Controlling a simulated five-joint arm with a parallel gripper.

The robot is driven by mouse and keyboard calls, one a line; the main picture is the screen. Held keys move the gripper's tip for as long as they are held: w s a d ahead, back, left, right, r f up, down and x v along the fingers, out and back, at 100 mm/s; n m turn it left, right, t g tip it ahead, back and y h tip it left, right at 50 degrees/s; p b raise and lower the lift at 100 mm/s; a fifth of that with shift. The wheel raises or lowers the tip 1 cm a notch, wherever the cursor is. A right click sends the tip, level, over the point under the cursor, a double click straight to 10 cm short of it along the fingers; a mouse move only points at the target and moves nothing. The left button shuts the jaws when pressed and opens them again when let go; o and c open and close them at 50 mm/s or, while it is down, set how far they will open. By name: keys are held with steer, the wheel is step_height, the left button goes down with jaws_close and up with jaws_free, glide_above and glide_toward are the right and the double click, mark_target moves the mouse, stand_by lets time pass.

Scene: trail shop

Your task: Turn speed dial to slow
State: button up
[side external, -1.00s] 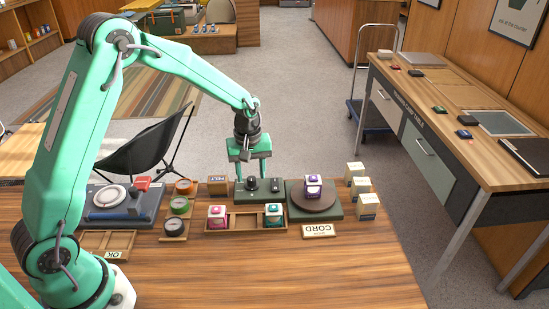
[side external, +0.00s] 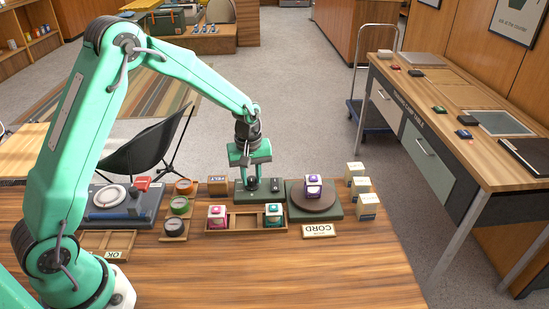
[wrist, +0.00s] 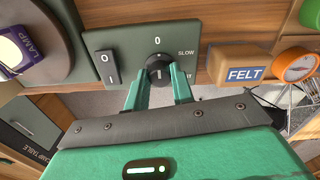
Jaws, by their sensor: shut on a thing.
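The speed dial (wrist: 157,66) is a round black knob on a dark green control panel (wrist: 130,40) in the wrist view. The panel reads 0 above the knob and SLOW at its upper right; a further label at the right is partly hidden by a finger. A white line shows on the knob's near side; I cannot tell its exact setting. My gripper (wrist: 158,80) is shut on the dial, one finger on each side. In the side view my gripper (side external: 250,182) points down onto the panel (side external: 240,196).
A black rocker switch (wrist: 107,66) sits close left of the dial. A FELT block (wrist: 235,66) stands right of the panel. A turntable (side external: 314,203) carries a purple-labelled box (side external: 313,184). A wooden tray (side external: 246,224) with two boxes lies in front. The front tabletop is clear.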

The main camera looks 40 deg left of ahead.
mark_target(251, 178)
steer(key=m, duration=0.6)
steer(key=shift+a, duration=0.1)
steer(key=m, duration=0.5)
steer(key=shift+a+m, duration=0.1)
steer(key=shift+m, duration=0.2)
stand_by(0.3)
steer(key=o, duration=1)
steer(key=shift+r, duration=0.1)
step_height(251, 178, up, 7)
steer(key=shift+r, duration=0.35)
